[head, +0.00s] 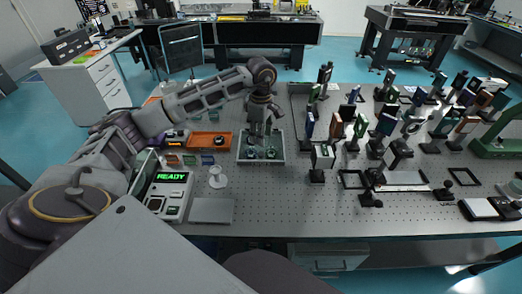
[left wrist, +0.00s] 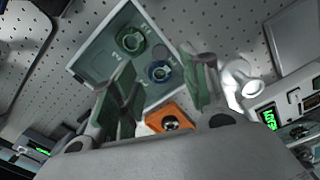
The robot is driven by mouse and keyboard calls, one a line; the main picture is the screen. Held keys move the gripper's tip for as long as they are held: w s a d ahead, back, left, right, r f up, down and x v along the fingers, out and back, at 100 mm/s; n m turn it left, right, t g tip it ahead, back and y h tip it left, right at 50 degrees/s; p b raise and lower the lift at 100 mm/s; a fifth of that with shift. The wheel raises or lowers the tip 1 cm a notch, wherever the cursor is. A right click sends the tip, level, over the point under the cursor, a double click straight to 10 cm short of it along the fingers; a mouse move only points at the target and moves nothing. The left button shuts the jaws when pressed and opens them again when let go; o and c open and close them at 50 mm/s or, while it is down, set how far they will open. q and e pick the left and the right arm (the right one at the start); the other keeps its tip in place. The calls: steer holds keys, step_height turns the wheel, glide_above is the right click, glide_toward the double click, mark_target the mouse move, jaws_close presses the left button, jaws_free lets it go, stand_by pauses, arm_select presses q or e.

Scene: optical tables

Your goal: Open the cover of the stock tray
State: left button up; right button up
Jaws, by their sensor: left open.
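A shallow grey-green tray (head: 261,163) lies on the perforated optical table, left of its middle. In the left wrist view the tray (left wrist: 94,60) holds round, dark-ringed parts in marked places. I take it for the stock tray; I cannot make out whether a clear cover lies over it. My left gripper (head: 263,131) points down above the tray and hides part of its inside. In the left wrist view its two fingers (left wrist: 160,85) are apart, with nothing between them. My right gripper does not show.
An orange tray (head: 209,149) with one dark round part lies left of the grey-green tray. A device reading READY (head: 172,177), a small white stand (head: 217,178) and a flat grey plate (head: 211,211) are nearer. Many optical mounts crowd the right.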

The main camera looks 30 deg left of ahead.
mark_target(261, 153)
arm_select(q)
step_height(261, 153, down, 7)
steer(key=shift+r, duration=0.2)
steer(key=shift+f+p, duration=0.3)
steer(key=shift+f, duration=0.5)
steer(key=c, duration=1)
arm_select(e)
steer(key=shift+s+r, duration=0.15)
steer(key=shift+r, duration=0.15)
